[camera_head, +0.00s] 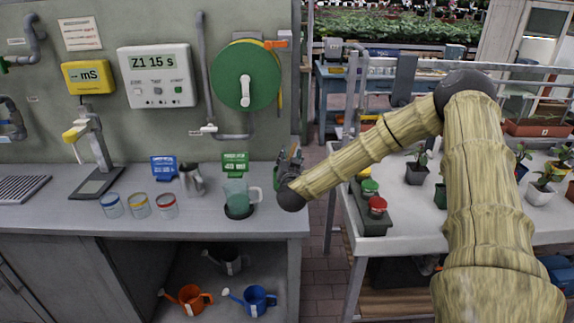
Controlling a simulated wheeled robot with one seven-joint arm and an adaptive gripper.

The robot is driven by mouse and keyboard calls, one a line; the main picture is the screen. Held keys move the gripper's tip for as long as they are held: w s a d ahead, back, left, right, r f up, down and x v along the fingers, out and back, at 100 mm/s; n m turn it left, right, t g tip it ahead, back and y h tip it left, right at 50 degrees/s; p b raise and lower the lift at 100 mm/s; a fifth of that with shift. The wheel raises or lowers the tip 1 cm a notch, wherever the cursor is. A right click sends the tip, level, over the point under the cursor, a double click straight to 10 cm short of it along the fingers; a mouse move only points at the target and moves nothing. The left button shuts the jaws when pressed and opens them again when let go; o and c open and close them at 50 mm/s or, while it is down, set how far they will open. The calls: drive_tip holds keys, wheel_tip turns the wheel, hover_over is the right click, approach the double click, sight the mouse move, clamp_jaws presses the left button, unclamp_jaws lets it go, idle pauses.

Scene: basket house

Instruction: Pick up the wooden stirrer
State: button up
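I cannot make out a wooden stirrer clearly in the head view. A greenish see-through jug (236,193) with a handle stands on a dark round pad near the right end of the grey counter (200,218). A green sign (235,158) stands behind it. My gripper (288,158) is just right of the jug, by the counter's right end, above counter height. It is dark, small and partly hidden by my wrist, so its finger opening and anything between the fingers cannot be told.
Several clear cups with coloured rims (139,205) and a metal pitcher (192,179) stand left of the jug. A stand on a dark base (95,183) is farther left. Right of a floor gap, a white table (410,225) holds potted plants and a jar tray (370,220).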

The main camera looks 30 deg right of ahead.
drive_tip(key=c, duration=0.8)
